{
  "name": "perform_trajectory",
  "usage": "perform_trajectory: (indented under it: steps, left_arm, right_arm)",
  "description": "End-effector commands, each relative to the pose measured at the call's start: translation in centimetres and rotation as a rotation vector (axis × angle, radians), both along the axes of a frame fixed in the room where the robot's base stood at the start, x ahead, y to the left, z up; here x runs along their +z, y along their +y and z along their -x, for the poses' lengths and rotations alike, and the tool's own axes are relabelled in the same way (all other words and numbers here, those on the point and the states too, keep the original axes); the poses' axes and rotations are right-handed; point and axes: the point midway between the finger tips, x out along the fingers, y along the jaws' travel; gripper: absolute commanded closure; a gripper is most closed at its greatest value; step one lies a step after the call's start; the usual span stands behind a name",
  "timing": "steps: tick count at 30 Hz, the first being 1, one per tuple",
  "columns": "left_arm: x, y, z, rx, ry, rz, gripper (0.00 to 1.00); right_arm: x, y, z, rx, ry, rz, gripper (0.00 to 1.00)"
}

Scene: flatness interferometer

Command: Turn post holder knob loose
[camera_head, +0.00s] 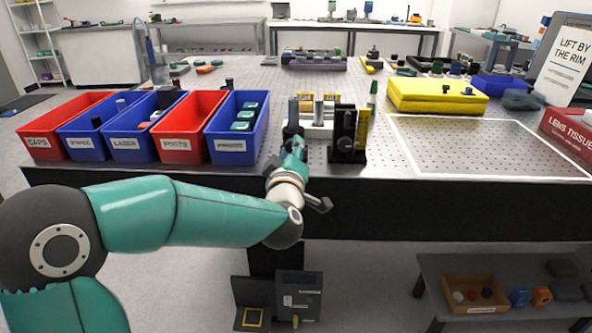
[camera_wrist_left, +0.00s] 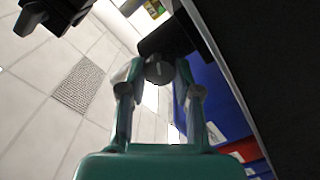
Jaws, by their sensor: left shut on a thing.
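The black post holder (camera_head: 293,118) stands at the table's front edge, just right of the bins. My left gripper (camera_head: 293,148) reaches it from the front, and its hand hides the knob in the head view. In the left wrist view, a dark round knob (camera_wrist_left: 159,70) sits between the fingertips of my left gripper (camera_wrist_left: 158,80), with the black holder body (camera_wrist_left: 168,38) behind it. The fingers are shut on the knob. My right gripper is in neither view.
A black mount (camera_head: 347,135) with a knob stands close to the right of the holder. Red and blue bins (camera_head: 233,145) stand close on the left. A yellow case (camera_head: 437,104) lies farther right. The white-outlined breadboard area (camera_head: 490,140) is clear.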

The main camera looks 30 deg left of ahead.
Motion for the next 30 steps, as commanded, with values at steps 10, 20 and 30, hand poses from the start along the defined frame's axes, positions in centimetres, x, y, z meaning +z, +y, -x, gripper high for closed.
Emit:
perform_trajectory:
  steps: [10,20,30]
  left_arm:
    - [-0.2,0.0,-0.1,-0.003,-0.167,0.257,1.00]
    - [0.1,0.1,0.0,-0.001,-0.254,0.402,1.00]
    - [0.3,0.2,0.0,0.001,-0.275,0.436,1.00]
  right_arm:
    - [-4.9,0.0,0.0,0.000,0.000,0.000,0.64]
    - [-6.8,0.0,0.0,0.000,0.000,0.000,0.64]
    - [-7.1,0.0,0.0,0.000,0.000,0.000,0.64]
